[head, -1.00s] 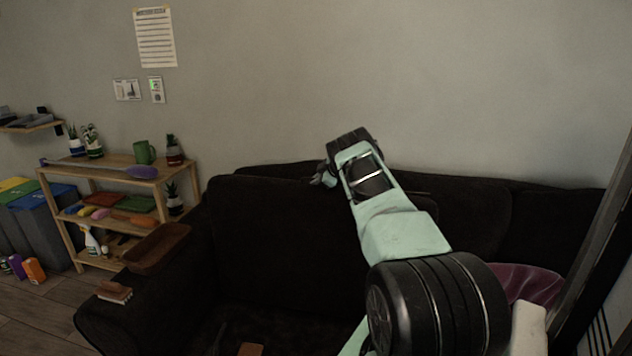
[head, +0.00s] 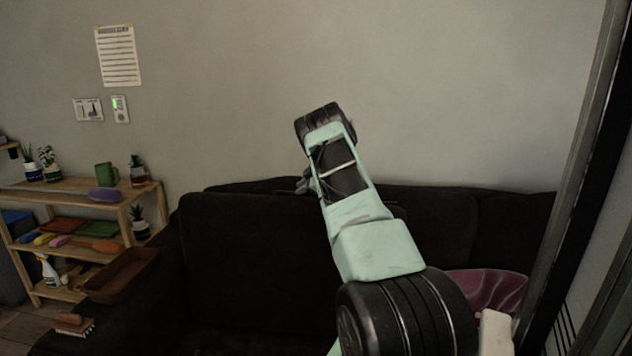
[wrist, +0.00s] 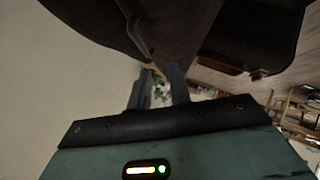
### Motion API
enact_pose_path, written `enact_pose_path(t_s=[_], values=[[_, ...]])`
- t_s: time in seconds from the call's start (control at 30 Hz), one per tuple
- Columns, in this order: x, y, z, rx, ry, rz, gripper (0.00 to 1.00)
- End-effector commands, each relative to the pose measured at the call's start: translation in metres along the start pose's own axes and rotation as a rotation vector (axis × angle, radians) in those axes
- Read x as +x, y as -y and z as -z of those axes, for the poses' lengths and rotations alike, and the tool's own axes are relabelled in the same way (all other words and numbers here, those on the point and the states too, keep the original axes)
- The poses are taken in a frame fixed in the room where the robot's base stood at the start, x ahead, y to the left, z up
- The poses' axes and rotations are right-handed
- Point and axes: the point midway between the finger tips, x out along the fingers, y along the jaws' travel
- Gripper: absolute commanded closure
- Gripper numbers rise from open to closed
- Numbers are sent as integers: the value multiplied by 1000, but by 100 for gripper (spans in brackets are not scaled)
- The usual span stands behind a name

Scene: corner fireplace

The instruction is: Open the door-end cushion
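A dark brown sofa fills the lower part of the head view. Its wide left back cushion (head: 255,270) leans against the back, and a right back cushion (head: 440,222) shows beyond my arm. No door is in view, so I cannot tell which is the door-end cushion. My gripper (head: 304,184) is mostly hidden behind my wrist, near the sofa back's top edge. In the wrist view my gripper (wrist: 160,72) has its fingers apart, with room showing between them. Dark upholstery (wrist: 172,30) lies just past the fingertips; I cannot tell whether they touch.
A brown tray (head: 120,275) and a brush (head: 75,324) rest on the sofa's left arm. A wooden shelf (head: 75,187) with plants and a green mug stands left. A maroon object (head: 487,290) lies at the right, near a dark upright post (head: 575,190).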

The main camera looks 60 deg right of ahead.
Motion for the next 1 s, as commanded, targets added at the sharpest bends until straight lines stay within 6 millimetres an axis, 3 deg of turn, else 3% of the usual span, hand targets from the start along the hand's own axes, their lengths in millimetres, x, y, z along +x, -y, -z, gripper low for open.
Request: enact_pose_path(t_s=[0.2,0.4,1.0], values=[[-47,0,0,0,0,-3,80],[-73,0,0,-1,1,-1,80],[-80,0,0,-1,1,0,80]])
